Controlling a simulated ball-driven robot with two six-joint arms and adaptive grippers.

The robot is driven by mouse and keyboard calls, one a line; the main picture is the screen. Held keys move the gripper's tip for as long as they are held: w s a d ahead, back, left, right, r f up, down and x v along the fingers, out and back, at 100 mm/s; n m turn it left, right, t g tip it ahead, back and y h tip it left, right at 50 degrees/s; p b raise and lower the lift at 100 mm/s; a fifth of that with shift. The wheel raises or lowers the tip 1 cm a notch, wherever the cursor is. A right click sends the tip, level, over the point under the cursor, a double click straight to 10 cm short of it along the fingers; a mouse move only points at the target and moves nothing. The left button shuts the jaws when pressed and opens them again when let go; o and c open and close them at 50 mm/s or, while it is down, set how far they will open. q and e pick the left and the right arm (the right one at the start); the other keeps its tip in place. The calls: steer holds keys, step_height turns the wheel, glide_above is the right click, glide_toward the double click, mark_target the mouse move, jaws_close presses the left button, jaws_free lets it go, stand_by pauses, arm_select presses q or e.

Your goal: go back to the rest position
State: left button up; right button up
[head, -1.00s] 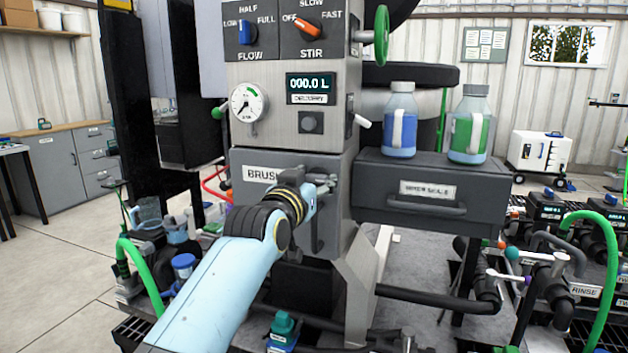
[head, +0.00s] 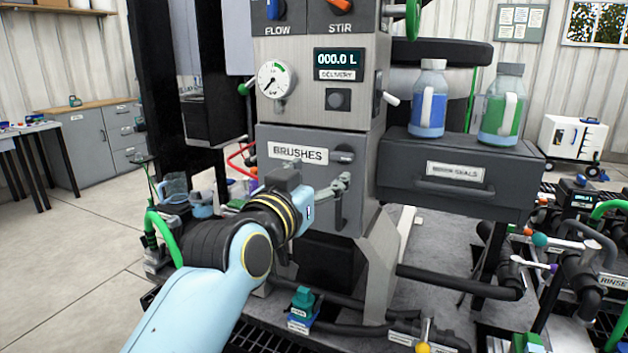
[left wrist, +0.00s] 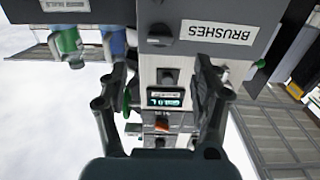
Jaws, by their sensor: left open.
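My left gripper (head: 333,187) is in front of the grey brushes door (head: 285,170) on the machine column in the head view. In the left wrist view the two fingers of my left gripper (left wrist: 158,82) stand wide apart with nothing between them. The brushes label (left wrist: 213,33) appears upside down there, above and right of the fingers. The dark vertical handle (head: 340,212) on the door is partly behind the gripper. I cannot tell from the head view whether they touch. My right gripper does not show.
A dark drawer (head: 508,182) juts out at the right, with a blue bottle (head: 429,100) and a green bottle (head: 502,105) on top. Pipes and valves crowd the lower right. A grey cabinet (head: 95,150) stands at the far left, with open floor before it.

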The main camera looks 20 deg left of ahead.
arm_select(q)
steer(key=shift+s, duration=0.6)
steer(key=s+a+f+m+g+b, duration=0.1)
steer(key=s+f+g+b, duration=0.15)
steer(key=f, duration=1.15)
steer(key=s+f+g+b, duration=0.2)
steer(key=s+f+g, duration=0.1)
steer(key=f, duration=1.2)
steer(key=s+a+f+g+b, duration=0.1)
steer(key=s+f+g, duration=0.1)
steer(key=s+f, duration=0.55)
steer(key=s+a+f+g, duration=0.2)
steer(key=s+f, duration=0.2)
steer(key=f, duration=0.6)
steer(key=s+a+f+g, duration=0.2)
steer(key=s+f, duration=0.5)
steer(key=s, duration=0.4)
steer(key=s+a+f+g+y+b, duration=0.1)
steer(key=s+a+f+g, duration=0.2)
steer(key=s, duration=0.9)
steer(key=s+a+f+g+b, duration=0.1)
steer(key=s+a+f+g, duration=0.1)
steer(key=s+f, duration=0.8)
steer(key=shift+s+a+f+n+g, duration=0.25)
steer(key=shift+s+f+n+g, duration=0.15)
steer(key=shift+s, duration=0.55)
